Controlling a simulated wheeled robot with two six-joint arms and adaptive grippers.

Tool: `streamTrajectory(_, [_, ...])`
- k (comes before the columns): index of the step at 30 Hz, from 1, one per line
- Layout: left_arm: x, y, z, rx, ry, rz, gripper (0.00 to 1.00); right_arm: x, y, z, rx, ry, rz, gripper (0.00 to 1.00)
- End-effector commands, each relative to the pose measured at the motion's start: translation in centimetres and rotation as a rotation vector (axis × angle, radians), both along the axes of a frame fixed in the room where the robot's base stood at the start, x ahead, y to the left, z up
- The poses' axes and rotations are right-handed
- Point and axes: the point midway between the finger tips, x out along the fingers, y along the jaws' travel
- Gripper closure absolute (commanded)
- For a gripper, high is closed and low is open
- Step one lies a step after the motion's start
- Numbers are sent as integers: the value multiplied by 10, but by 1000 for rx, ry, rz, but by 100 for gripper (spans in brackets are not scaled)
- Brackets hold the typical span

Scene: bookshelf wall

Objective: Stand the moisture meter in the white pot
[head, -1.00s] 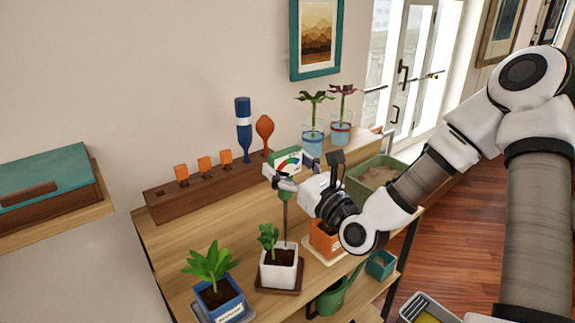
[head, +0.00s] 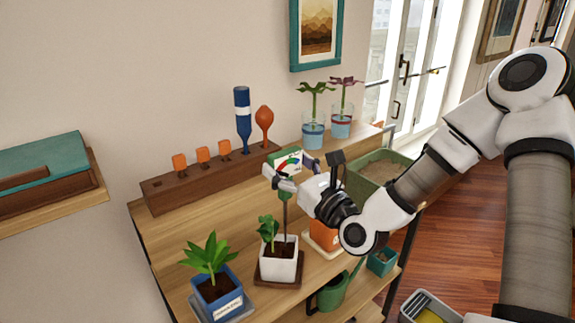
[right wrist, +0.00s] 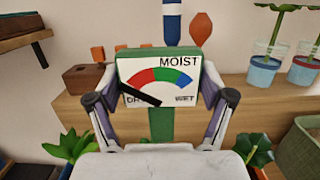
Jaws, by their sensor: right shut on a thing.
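The moisture meter (head: 287,163) has a green body, a dial face and a thin grey probe pointing down. My right gripper (head: 290,170) is shut on its head, one finger on each side. The right wrist view shows the dial face (right wrist: 160,78) between the fingers, its needle toward the dry end. The white pot (head: 279,270) stands on a brown saucer with dark soil and a leafy plant. The meter is upright above it. The probe's lower end is at the soil in the picture; I cannot tell whether it is in the soil. My left gripper is out of view.
A blue pot (head: 218,300) with a plant stands left of the white pot. An orange pot (head: 322,237) stands close on the right, partly behind my gripper. A wooden tool rack (head: 190,187) is at the back. A green bin (head: 378,180) is at right.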

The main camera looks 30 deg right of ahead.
Motion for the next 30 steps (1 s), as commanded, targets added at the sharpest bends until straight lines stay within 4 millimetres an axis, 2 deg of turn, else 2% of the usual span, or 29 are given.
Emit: streamTrajectory(30, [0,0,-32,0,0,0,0,0,0,-32,0,0,0,55])
